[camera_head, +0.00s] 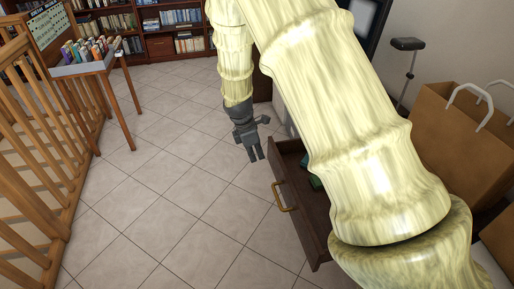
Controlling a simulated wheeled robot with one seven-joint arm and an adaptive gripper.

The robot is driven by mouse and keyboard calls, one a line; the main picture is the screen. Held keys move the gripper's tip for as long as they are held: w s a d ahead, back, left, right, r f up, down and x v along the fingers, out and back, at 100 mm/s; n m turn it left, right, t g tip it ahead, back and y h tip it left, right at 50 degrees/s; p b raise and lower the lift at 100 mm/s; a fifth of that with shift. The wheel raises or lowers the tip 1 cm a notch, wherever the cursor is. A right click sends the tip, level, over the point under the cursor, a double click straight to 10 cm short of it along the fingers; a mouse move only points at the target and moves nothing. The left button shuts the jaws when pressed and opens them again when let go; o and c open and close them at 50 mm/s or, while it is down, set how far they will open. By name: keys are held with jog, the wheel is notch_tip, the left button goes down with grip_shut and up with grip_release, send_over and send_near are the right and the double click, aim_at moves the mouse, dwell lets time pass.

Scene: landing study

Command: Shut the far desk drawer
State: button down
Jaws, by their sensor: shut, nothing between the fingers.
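A dark brown drawer (292,203) with a brass handle (284,196) stands pulled out to the right of centre. Something dark green (314,182) lies inside it. Much of the drawer and the desk behind it are hidden by my arm, so I cannot tell whether this is the far drawer. My gripper (254,158) points down over the tiled floor, beyond and a little left of the drawer's front. Its fingers are shut and empty. I cannot tell whether it touches the drawer.
A wooden railing (32,150) runs along the left. A small table (112,68) with books stands beside it. Bookshelves (160,22) line the back. A brown paper bag (455,140) stands at right. The tiled floor (160,190) between railing and drawer is clear.

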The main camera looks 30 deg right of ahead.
jog(key=s+d+f, duration=0.1)
jog(key=d+f, duration=0.3)
jog(key=d, duration=0.1)
jog(key=shift+f+p, duration=0.35)
jog(key=shift+d, duration=0.2)
